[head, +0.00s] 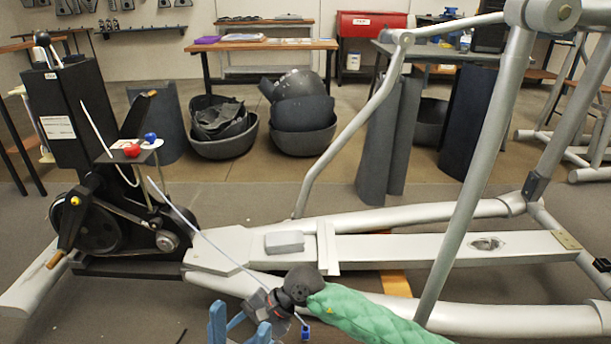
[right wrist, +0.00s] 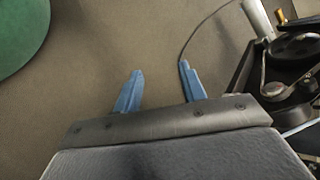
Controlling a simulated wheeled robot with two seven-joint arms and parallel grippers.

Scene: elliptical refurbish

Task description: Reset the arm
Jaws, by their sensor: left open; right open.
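The green-sleeved arm link in the head view is mine.
The black drive unit (head: 85,225) stands at the left; a pulley (right wrist: 299,46) is close right in the wrist view. A thin cable (head: 222,252) slants toward my gripper. A handlebar (head: 352,128) rises centrally. Dark bins (head: 225,147) stand behind.

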